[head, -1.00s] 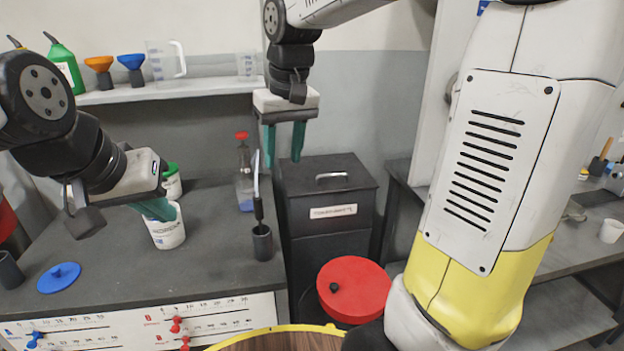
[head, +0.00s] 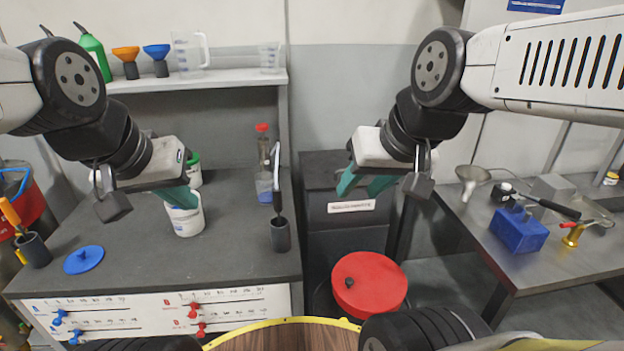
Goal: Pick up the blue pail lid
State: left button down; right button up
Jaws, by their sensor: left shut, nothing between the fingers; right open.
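The blue pail lid (head: 84,260) is a flat blue disc with a small raised knob. It lies on the dark counter (head: 135,275) at the left, near the front edge. My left gripper (head: 184,199) is shut and empty, its teal fingers in front of a white pail (head: 187,220), to the right of the lid and higher in the picture. I cannot tell whether it touches the pail. My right gripper (head: 357,190) is open and empty, in front of the dark bin, far to the right of the lid.
A dark cup holding a tool (head: 280,235) stands at the counter's right. A cup with an orange-handled tool (head: 33,249) is left of the lid. A red round lid (head: 369,286) sits low in the middle.

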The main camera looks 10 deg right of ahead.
aim_at(83, 260)
jog(key=u, duration=1.55)
